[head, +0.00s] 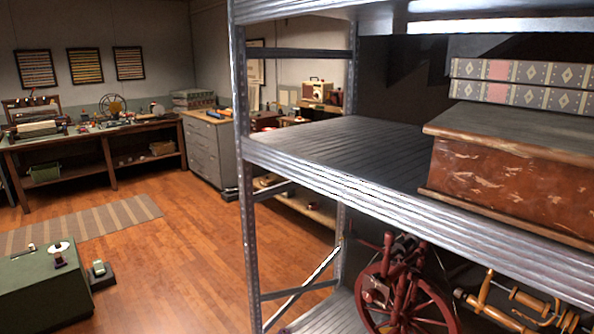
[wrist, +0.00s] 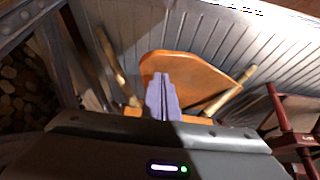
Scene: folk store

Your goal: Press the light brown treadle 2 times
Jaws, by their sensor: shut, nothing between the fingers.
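In the wrist view an orange-brown rounded wooden board (wrist: 205,68), which looks like the light brown treadle, lies beyond my fingers. Pale turned wooden rods stand on its left and right sides. My gripper (wrist: 160,78) shows as two purple fingers closed together, with nothing between them. The fingers overlap the board's lower left part in the picture and hide some of it. I cannot tell whether the tips touch it. In the head view neither my gripper nor the board shows clearly.
A grey metal shelf (head: 340,150) fills the right side, with a brown chest (head: 500,185) on it. Below stands a red spinning wheel (head: 400,285) beside light wooden spindle parts (head: 510,305). Dark red wooden parts (wrist: 290,125) show at the wrist view's right. Floor to the left is open.

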